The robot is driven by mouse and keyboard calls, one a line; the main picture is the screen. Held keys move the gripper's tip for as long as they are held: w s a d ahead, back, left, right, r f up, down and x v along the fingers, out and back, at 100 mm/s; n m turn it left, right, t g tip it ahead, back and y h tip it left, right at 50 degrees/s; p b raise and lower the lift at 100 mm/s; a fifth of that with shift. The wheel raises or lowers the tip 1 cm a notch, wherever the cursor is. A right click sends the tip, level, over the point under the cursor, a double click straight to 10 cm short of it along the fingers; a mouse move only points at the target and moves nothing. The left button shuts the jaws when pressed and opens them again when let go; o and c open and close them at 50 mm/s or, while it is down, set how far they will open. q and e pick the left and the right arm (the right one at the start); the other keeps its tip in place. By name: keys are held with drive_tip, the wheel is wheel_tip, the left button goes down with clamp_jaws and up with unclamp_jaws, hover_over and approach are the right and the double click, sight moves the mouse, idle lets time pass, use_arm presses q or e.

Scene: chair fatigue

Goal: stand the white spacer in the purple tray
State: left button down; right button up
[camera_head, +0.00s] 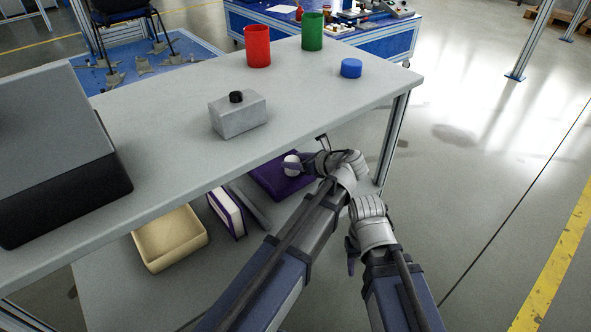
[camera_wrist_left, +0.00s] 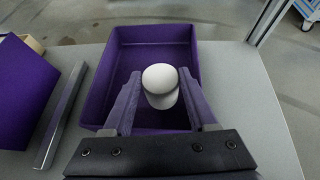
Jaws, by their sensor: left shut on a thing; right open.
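The white spacer (camera_wrist_left: 160,84) is held between the fingers of my left gripper (camera_wrist_left: 158,98) in the left wrist view; its rounded end faces the camera. The purple tray (camera_wrist_left: 122,52) lies below and behind it, its floor bare where visible. In the head view my left gripper (camera_head: 299,164) is at the lower shelf level, with the spacer (camera_head: 291,162) over the purple tray (camera_head: 265,181), partly hidden by the arm. I cannot tell whether the spacer touches the tray floor. My right gripper (camera_head: 352,256) is open and empty, beside the left arm.
On the lower shelf, a cream bin (camera_head: 166,242), a purple-and-white box (camera_head: 227,212) and a grey bar (camera_wrist_left: 66,118) stand left of the tray. The tabletop (camera_head: 170,120) overhangs, carrying a grey block (camera_head: 238,117), red cup (camera_head: 258,47), green cup (camera_head: 312,32) and blue cap (camera_head: 351,68).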

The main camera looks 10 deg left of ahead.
use_arm(q)
drive_tip(key=shift+f, duration=0.75)
use_arm(e)
drive_tip(key=shift+f, duration=0.75)
use_arm(q)
drive_tip(key=shift+b, duration=0.3)
drive_tip(key=shift+f, duration=0.2)
drive_tip(key=shift+c, duration=1)
unclamp_jaws()
use_arm(e)
drive_tip(key=shift+f, duration=0.15)
use_arm(q)
drive_tip(key=shift+r, duration=0.15)
